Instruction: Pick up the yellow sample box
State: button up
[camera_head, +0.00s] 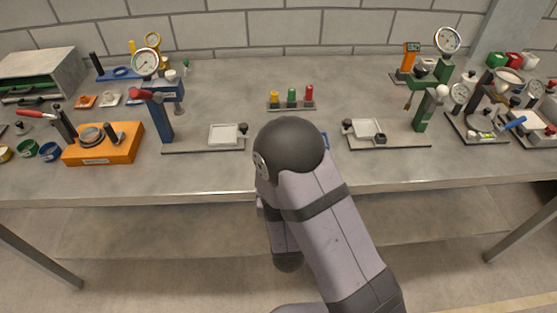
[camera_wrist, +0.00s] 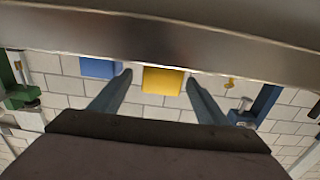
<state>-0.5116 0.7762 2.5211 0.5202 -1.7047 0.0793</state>
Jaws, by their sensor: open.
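The yellow sample box (camera_wrist: 163,82) shows in the wrist view, just below the grey metal band and between my two fingers in the picture. My gripper (camera_wrist: 160,77) is open, with nothing held between the fingers. I cannot tell how far the fingers are from the box. A blue box (camera_wrist: 99,68) is to the left of the yellow one, near the left fingertip. In the head view, my arm hides the yellow box and the gripper. Only a sliver of blue (camera_head: 325,141) shows beside my arm.
The wrist view looks upside down, with the bench edge (camera_wrist: 170,45) across its top. A blue stand (camera_head: 166,122) with a plate is left of my arm, and a green stand (camera_head: 423,112) is right. A small rack (camera_head: 291,106) with coloured pegs stands behind.

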jog(key=shift+w+f+b, duration=0.25)
jog(key=shift+w+b, duration=0.4)
jog(key=shift+b, duration=1.85)
jog(key=shift+w+r+b, duration=0.15)
jog(key=shift+r+b, duration=0.1)
jog(key=shift+b, duration=0.35)
jog(key=shift+w+b, duration=0.6)
jog(key=shift+w, duration=0.05)
jog(key=shift+w+a+r+p, duration=0.1)
jog(key=shift+w+p, duration=0.25)
jog(key=shift+w, duration=0.65)
jog(key=shift+w+a+r+p, duration=0.1)
jog(key=shift+w+p, duration=0.2)
jog(key=shift+w, duration=0.7)
jog(key=c, duration=1.3)
jog(key=shift+r, duration=0.15)
notch_tip(320, 180, up, 10)
